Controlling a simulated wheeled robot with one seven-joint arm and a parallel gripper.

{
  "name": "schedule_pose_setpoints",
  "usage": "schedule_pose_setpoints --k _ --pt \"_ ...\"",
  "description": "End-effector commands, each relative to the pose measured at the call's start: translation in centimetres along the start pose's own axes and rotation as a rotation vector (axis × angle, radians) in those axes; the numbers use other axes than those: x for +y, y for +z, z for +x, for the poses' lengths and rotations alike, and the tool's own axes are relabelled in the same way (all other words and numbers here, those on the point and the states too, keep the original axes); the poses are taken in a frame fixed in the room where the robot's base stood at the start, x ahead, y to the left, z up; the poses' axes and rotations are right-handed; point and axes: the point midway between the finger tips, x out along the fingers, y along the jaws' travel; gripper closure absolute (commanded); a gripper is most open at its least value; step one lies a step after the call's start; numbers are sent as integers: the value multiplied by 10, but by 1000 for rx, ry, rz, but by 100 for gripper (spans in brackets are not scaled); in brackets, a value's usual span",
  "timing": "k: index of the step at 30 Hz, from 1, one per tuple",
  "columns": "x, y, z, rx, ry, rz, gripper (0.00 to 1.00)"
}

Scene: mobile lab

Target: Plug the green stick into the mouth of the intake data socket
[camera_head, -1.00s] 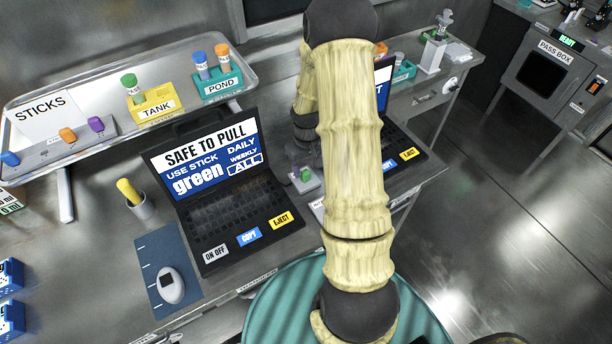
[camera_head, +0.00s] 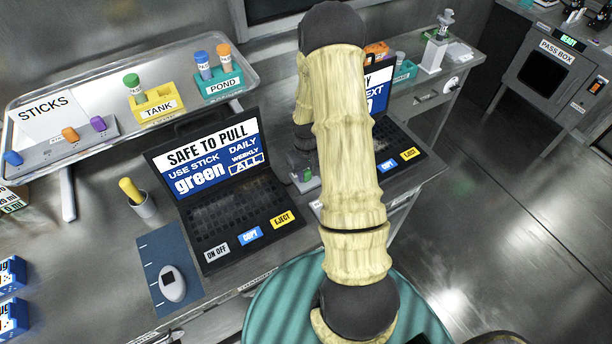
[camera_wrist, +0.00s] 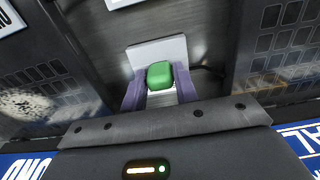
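In the wrist view, my gripper (camera_wrist: 160,84) has its two purple fingers against both sides of the green stick (camera_wrist: 160,74). Below and behind the stick is a pale socket block (camera_wrist: 157,50) in the gap between two laptops. I cannot tell whether the stick's lower end is in the socket's mouth, since the stick's top hides it. In the head view, the green stick (camera_head: 307,174) shows just above the pale socket base (camera_head: 309,185), right of the near laptop. My arm hides most of the gripper there.
The near laptop (camera_head: 238,213) reads "SAFE TO PULL, use stick green". A second laptop (camera_head: 405,146) stands to the right, partly behind my arm. A stick holder (camera_head: 45,152) with blue, orange and purple sticks, and tube racks, stand at left. A pen cup (camera_head: 146,207) and mouse are nearby.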

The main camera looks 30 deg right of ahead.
Motion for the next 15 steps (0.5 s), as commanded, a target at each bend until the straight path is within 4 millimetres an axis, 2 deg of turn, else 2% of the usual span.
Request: schedule_pose_setpoints --k 1,3,15 --pt "0 0 0 0 0 0 81" --pt "0 0 0 0 0 0 94" --pt "0 -1 -7 3 1 0 95"
